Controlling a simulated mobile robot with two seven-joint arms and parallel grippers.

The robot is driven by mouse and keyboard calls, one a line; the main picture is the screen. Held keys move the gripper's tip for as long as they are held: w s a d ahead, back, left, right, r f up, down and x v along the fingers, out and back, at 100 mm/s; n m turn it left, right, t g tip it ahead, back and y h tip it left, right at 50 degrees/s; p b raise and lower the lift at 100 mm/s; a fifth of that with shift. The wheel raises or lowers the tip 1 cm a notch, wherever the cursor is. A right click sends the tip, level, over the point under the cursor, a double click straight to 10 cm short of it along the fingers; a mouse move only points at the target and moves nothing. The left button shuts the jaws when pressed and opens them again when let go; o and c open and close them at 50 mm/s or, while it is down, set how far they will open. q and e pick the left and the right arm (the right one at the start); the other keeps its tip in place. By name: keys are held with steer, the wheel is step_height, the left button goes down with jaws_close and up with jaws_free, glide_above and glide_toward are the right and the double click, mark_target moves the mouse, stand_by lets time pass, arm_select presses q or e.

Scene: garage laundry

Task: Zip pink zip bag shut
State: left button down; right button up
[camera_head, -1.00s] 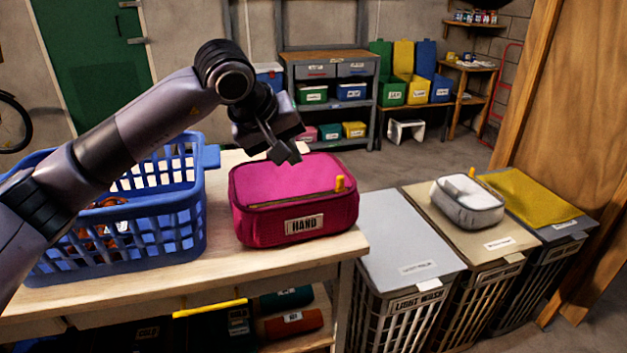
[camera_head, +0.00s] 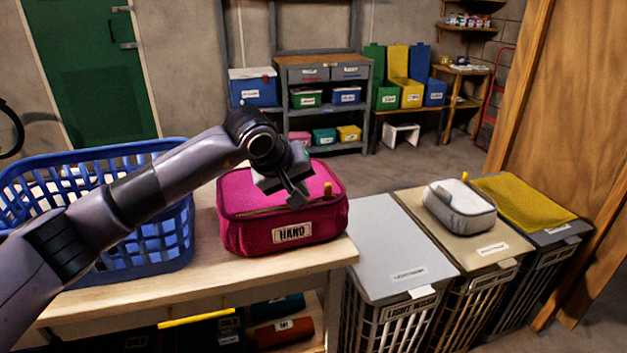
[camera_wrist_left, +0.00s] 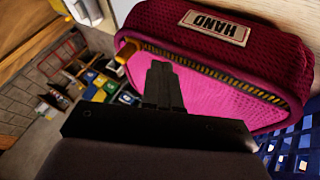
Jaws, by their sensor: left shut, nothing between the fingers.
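The pink zip bag (camera_head: 255,235) stands on the wooden table with its HAND label facing me. My left gripper (camera_head: 297,198) is shut and empty, over the front of the bag's top, left of the pull. In the left wrist view the shut fingers (camera_wrist_left: 163,82) show over the bag's pink top (camera_wrist_left: 215,98), with the pull (camera_wrist_left: 127,50) beside them. Whether the fingers touch the bag I cannot tell. My right gripper is not in view.
A blue laundry basket (camera_head: 150,232) stands on the table (camera_head: 190,291) left of the bag, behind my left arm. Lidded hampers (camera_head: 395,240) stand right of the table, one bearing a grey-white zip bag (camera_head: 462,212). Shelves (camera_head: 325,65) stand at the back.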

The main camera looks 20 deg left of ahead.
mark_target(329, 185)
arm_select(q)
steer(key=shift+w+d+r, duration=0.1)
steer(key=shift+w+d, duration=0.3)
steer(key=shift+d, duration=0.2)
steer(key=shift+w+d+r, duration=0.1)
steer(key=shift+w+d, duration=0.3)
steer(key=shift+d, duration=0.2)
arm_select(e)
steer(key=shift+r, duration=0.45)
arm_select(q)
steer(key=shift+f, duration=0.1)
steer(key=shift+w+d, duration=0.2)
steer(key=shift+d, duration=0.1)
steer(key=shift+w+d, duration=0.6)
steer(key=shift+d, duration=0.2)
steer(key=shift+w+d, duration=0.1)
steer(key=shift+d, duration=0.05)
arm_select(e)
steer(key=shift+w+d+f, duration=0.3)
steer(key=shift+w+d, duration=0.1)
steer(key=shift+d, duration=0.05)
